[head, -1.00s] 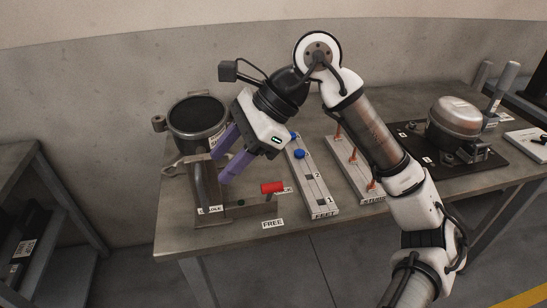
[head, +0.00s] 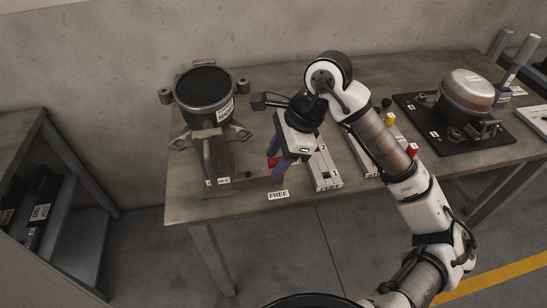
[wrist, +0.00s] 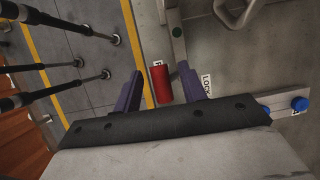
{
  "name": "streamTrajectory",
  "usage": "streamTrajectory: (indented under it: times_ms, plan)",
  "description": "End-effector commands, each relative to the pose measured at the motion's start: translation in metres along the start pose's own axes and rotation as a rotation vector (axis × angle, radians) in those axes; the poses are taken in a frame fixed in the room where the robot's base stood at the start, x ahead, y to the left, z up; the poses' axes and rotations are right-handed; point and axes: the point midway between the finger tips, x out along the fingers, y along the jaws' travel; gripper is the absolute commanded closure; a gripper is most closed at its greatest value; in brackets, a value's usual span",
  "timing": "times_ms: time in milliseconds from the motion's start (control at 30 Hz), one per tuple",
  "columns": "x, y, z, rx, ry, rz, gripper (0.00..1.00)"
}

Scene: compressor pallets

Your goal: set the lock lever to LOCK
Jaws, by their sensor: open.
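The lock lever's red handle (head: 272,162) is at the front of the left fixture, mostly hidden by my gripper in the head view. In the wrist view the red handle (wrist: 161,84) lies between my two purple fingers, with a visible gap on either side. My gripper (wrist: 161,72) is open and points down at the handle. A green dot (head: 248,174) shows on the fixture beside the lever, and also in the wrist view (wrist: 177,32). The FREE label (head: 278,195) is at the table's front edge. A LOCK label (wrist: 207,85) lies beside the right finger.
A numbered rail (head: 325,170) is just right of my gripper. A compressor (head: 467,95) sits on a black mat further right. A shelf (head: 30,190) stands at the far left.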

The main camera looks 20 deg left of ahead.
Motion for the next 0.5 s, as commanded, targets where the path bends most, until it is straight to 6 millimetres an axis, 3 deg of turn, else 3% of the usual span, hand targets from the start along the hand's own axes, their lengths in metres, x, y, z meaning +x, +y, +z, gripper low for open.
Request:
streamTrajectory:
  times_ms: [200, 500]
  plan:
    - [0.018, 0.0, 0.0, 0.001, 0.0, 0.0, 0.59]
    - [0.02, 0.0, 0.0, 0.0, 0.0, 0.0, 0.59]
